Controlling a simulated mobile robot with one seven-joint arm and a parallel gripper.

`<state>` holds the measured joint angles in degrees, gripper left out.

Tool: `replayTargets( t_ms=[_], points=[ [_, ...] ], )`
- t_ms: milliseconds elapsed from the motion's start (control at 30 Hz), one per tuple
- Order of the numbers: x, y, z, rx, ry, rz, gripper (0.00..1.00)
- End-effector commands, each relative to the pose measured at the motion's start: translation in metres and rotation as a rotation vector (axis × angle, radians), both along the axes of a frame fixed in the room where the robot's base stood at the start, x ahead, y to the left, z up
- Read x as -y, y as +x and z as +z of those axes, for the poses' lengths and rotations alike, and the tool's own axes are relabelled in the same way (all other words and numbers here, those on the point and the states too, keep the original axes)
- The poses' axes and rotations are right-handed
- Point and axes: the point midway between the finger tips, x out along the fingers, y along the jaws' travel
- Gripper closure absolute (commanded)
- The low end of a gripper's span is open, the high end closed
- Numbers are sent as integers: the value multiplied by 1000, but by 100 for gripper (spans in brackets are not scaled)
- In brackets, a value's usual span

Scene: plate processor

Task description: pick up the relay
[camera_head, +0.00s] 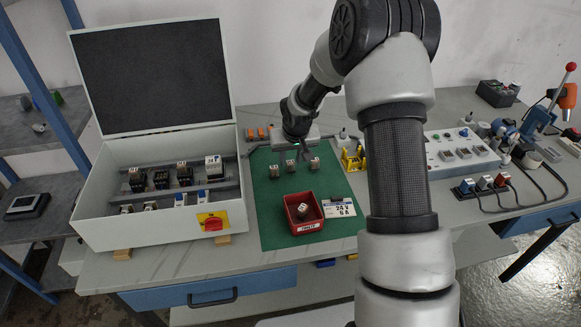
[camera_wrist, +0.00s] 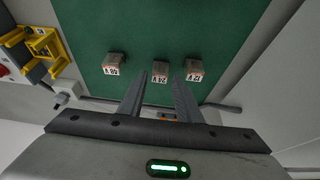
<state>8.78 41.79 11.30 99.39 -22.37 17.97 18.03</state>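Three small relays stand in a row on the green mat (camera_head: 265,215): a left one (camera_head: 274,171), a middle one (camera_head: 294,167) and a right one (camera_head: 315,164). The wrist view shows them from above with upside-down labels that seem to read 48 V (camera_wrist: 112,64), 24 V (camera_wrist: 161,71) and 12 V (camera_wrist: 194,69). My gripper (camera_wrist: 161,76) is open and empty, its fingertips apart, with the 24 V relay appearing between them. In the head view my gripper (camera_head: 303,150) is behind and above the row. A card (camera_head: 340,209) reads 24 V, 6 A.
A red bin (camera_head: 304,226) holding a small block sits on the mat's front part. An open control cabinet (camera_head: 160,225) with mounted modules stands left. A yellow holder (camera_head: 352,160) and a white switch box (camera_head: 460,149) are to the right.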

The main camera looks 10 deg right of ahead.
Motion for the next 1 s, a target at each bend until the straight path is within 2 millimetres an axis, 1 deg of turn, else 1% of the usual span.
replayTargets(
  t_ms=[33,67,200,467,500,567,600,667,900,1000],
  points=[
    [1,2,-10,-2,1,-1,69],
    [1,3,-15,-3,1,0,69],
    [0,10,-27,-1,0,1,69],
    [1,11,-30,0,0,0,69],
    [1,11,-30,0,0,0,72],
    [1,11,-30,0,0,0,82],
    [1,11,-30,0,0,0,89],
    [1,11,-30,0,0,0,99],
    [1,11,-28,0,0,0,100],
    [1,12,-21,2,-1,0,100]
  ],
)
